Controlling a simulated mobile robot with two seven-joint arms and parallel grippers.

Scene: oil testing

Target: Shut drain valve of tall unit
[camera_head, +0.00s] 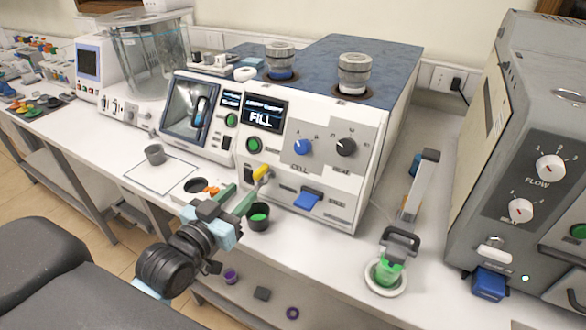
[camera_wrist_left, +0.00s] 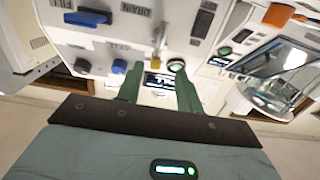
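The tall unit (camera_head: 335,180) is the white instrument with a blue-grey top and a display reading FILL. A yellow-tipped lever (camera_head: 262,173), which looks like its drain valve, sticks out at its lower left front. My left gripper (camera_head: 242,193) has green fingers pointing up at that lever. The fingers are spread, with a gap between them. In the left wrist view the yellow tip (camera_wrist_left: 156,65) shows between and just beyond the fingertips; I cannot tell whether a finger touches it. My right gripper is in neither view.
A dark cup with green liquid (camera_head: 259,217) stands below the lever, close to my left fingers. A smaller white unit (camera_head: 200,115) adjoins on the left. A green-filled vessel (camera_head: 386,272) stands front right. A grey FLOW unit (camera_head: 520,170) stands at the right.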

